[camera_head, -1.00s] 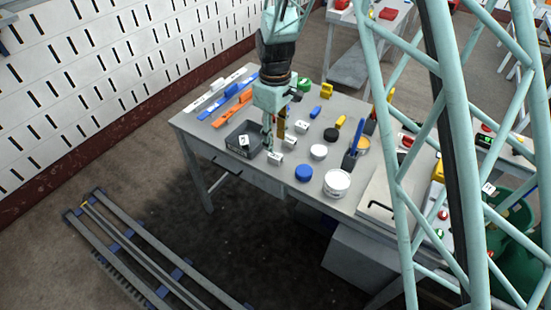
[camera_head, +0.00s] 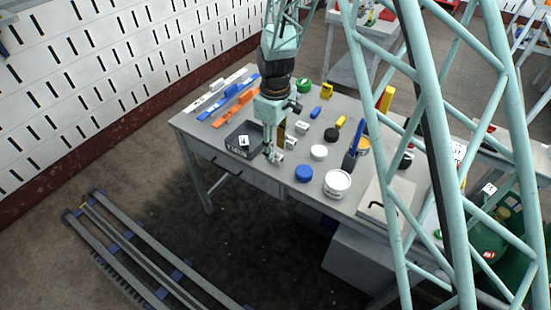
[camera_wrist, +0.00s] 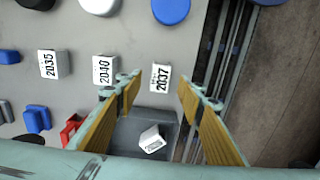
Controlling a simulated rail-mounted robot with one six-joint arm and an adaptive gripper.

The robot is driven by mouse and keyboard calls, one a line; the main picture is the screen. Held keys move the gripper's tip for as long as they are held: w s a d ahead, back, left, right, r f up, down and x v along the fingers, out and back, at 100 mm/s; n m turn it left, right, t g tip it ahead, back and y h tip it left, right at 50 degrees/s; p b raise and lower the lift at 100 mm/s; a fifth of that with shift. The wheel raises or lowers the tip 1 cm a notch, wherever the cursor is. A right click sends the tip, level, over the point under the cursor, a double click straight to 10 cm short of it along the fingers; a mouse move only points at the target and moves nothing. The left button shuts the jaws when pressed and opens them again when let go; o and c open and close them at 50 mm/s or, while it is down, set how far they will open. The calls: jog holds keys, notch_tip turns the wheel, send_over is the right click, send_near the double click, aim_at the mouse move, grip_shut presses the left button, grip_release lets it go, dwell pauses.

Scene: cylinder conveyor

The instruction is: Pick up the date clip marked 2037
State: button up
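The date clip marked 2037 (camera_wrist: 160,78), a small white block with black digits, lies on the grey table between and just beyond my open fingertips in the wrist view. In the head view this clip (camera_head: 278,157) is partly hidden by my gripper (camera_head: 270,154), which points down at the table. My gripper (camera_wrist: 157,86) has yellow-padded fingers standing apart, with nothing held. I cannot tell whether the fingertips are level with the clip. Clips marked 2040 (camera_wrist: 105,69) and 2035 (camera_wrist: 52,65) stand to its left in the wrist view.
A dark tray (camera_wrist: 186,128) with another white clip (camera_wrist: 152,140) in it lies close by. A blue cap (camera_wrist: 171,9) and a white lid (camera_head: 318,152) are near. Blue blocks (camera_wrist: 37,118) and a red block (camera_wrist: 70,129) lie left of my fingers. The table's edge is close on the right.

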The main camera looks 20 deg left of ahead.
aim_at(276, 155)
jog(key=shift+f+b, duration=0.35)
jog(key=shift+f, duration=1.65)
jog(key=c, duration=0.8)
